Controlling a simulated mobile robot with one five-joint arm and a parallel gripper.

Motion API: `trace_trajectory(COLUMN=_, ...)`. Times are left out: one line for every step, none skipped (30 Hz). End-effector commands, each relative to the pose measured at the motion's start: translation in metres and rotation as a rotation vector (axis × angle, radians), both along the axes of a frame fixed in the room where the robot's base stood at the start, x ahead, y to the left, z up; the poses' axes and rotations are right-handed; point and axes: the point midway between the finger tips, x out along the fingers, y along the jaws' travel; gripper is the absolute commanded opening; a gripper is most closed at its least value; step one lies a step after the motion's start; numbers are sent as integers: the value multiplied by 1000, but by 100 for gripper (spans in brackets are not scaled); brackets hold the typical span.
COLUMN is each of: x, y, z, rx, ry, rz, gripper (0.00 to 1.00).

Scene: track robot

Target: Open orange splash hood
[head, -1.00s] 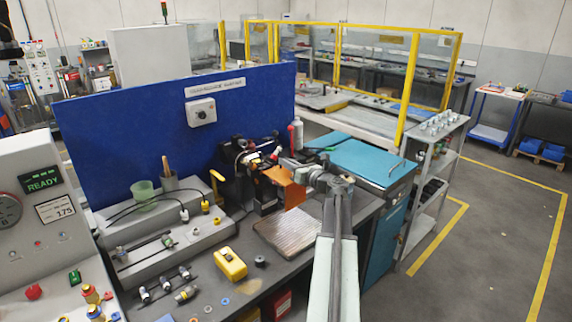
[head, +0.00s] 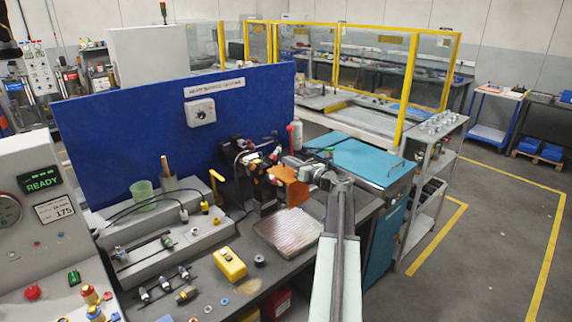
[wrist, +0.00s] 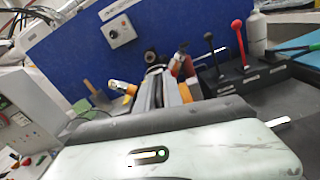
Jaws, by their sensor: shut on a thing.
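The orange splash hood (head: 291,188) hangs at the front of the small dark machine on the bench, before the blue panel. It is tilted, its broad face toward me. My gripper (head: 277,156) is at the hood's upper edge and is shut on it; the contact is partly hidden by my wrist. In the wrist view my gripper (wrist: 160,92) points at the machine, and a strip of the orange hood (wrist: 185,93) shows beside the jaws. Most of the hood is hidden there.
Levers with black and red knobs (wrist: 237,32) stand right of the jaws. A white bottle (head: 297,135) stands behind the machine. A ribbed metal plate (head: 288,232) and a yellow box (head: 229,264) lie on the bench in front. A teal cabinet (head: 360,160) is on the right.

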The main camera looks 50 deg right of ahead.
Motion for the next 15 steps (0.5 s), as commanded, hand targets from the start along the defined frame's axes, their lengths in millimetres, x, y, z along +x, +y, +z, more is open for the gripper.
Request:
trace_trajectory(x=1, y=-15, z=0, rx=2, ry=-2, rz=-3, gripper=0)
trace_trajectory(x=1, y=-23, z=0, rx=2, ry=-1, rz=-4, gripper=0)
trace_trajectory(x=0, y=-34, z=1, rx=2, ry=-1, rz=-5, gripper=0)
trace_trajectory(x=-1, y=-41, z=0, rx=2, ry=-1, rz=-4, gripper=0)
trace_trajectory(x=-1, y=-49, z=1, rx=2, ry=-1, rz=-4, gripper=0)
trace_trajectory(x=-2, y=-59, z=1, rx=2, ry=-2, rz=-5, gripper=0)
trace_trajectory(x=-2, y=-67, z=1, rx=2, ry=-2, rz=-5, gripper=0)
trace_trajectory(x=-3, y=-75, z=1, rx=2, ry=-2, rz=-5, gripper=0)
trace_trajectory(x=-4, y=-84, z=1, rx=2, ry=-2, rz=-5, gripper=0)
trace_trajectory(x=-4, y=-90, z=1, rx=2, ry=-2, rz=-5, gripper=0)
trace_trajectory(x=-4, y=-97, z=1, rx=2, ry=-2, rz=-5, gripper=0)
trace_trajectory(x=-5, y=-105, z=1, rx=2, ry=-2, rz=-5, gripper=0)
trace_trajectory(x=-6, y=-110, z=1, rx=2, ry=-2, rz=-5, gripper=0)
trace_trajectory(x=-6, y=-115, z=1, rx=2, ry=-2, rz=-5, gripper=0)
trace_trajectory(x=-7, y=-121, z=1, rx=3, ry=-2, rz=-5, gripper=0)
